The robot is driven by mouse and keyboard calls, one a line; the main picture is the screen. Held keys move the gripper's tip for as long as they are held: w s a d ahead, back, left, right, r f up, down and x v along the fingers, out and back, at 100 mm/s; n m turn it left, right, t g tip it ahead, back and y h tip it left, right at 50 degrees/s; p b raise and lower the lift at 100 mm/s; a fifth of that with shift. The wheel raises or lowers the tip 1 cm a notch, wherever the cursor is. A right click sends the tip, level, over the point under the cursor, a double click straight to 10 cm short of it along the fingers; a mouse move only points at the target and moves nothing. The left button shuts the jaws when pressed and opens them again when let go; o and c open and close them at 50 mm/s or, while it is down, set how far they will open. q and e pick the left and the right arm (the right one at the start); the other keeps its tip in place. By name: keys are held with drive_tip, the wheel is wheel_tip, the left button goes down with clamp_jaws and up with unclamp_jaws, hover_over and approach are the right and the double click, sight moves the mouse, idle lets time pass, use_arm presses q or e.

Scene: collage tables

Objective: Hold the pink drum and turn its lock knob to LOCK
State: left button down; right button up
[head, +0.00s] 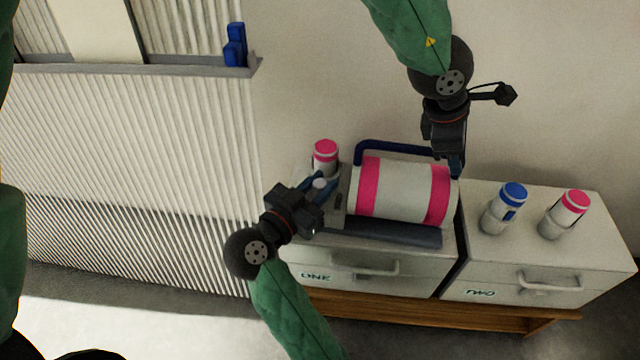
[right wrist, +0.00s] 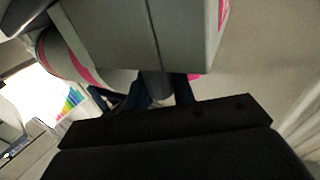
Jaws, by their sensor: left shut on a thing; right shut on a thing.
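The pink drum (head: 398,190), white with two pink bands, lies on its side in a dark cradle (head: 385,232) on cabinet ONE. Its blue handle (head: 395,147) arches over the top. My left gripper (head: 455,168) reaches down at the drum's right end, shut, apparently on the handle's right part; the contact is mostly hidden. My right gripper (head: 318,184) is at the grey plate on the drum's left end. In the right wrist view its blue fingers (right wrist: 155,92) are shut around a dark stub, the lock knob (right wrist: 153,82), below a grey housing (right wrist: 150,35). No LOCK marking is readable.
A pink-banded bottle (head: 325,158) stands behind my right gripper. A blue-capped bottle (head: 505,208) and another pink-capped one (head: 567,213) stand on cabinet TWO (head: 540,255). A ribbed wall panel with a ledge (head: 150,70) is at left, holding blue items (head: 236,45).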

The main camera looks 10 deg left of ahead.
idle(0.3)
drive_tip(key=o, duration=1)
drive_tip(key=shift+n+t+y, duration=0.3)
drive_tip(key=shift+y, duration=0.1)
